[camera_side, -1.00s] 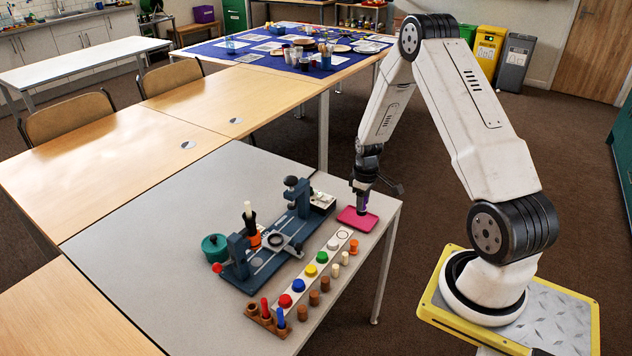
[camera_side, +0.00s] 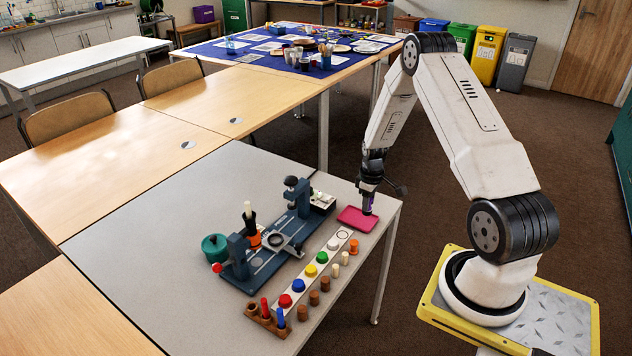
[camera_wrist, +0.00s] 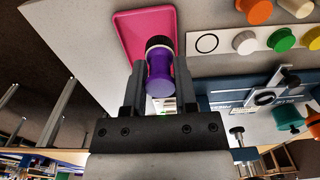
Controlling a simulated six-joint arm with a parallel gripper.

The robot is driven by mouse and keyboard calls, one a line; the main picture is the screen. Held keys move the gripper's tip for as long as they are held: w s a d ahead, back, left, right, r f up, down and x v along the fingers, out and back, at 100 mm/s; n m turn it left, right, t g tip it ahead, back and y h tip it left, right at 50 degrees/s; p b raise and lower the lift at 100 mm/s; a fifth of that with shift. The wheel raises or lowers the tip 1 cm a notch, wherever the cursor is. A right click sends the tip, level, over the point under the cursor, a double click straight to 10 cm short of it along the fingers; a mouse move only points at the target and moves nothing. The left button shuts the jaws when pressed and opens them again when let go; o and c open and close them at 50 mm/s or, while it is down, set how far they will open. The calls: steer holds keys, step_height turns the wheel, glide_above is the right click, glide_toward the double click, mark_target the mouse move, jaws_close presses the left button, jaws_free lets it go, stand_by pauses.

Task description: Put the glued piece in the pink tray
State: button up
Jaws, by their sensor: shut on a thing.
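The pink tray (camera_side: 352,219) lies flat near the right edge of the grey table. It also shows at the top of the wrist view (camera_wrist: 131,24). My gripper (camera_side: 369,207) is at the tray's right side in the side view. In the wrist view, my gripper (camera_wrist: 150,85) is shut on the glued piece (camera_wrist: 159,75), a purple waisted body with a dark band and a pale end. The piece's far end overlaps the tray in that view. I cannot tell whether it touches the tray floor. In the side view the piece is small, a dark and purple shape mostly hidden by the fingers.
A white strip (camera_side: 327,256) with coloured caps runs beside the tray, with wooden and cream pegs along it. A blue-grey fixture (camera_side: 267,262) stands left of it, with a green pot (camera_side: 214,248) behind. A wooden rack (camera_side: 266,320) holds red and blue pegs. The table's left part is bare.

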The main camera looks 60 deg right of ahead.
mark_target(367, 213)
steer(key=shift+f, duration=2.35)
steer(key=shift+f, duration=0.3)
stand_by(0.4)
steer(key=o, duration=1.3)
steer(key=shift+c, duration=0.2)
steer(key=shift+r, duration=0.2)
steer(key=shift+r, duration=3.3)
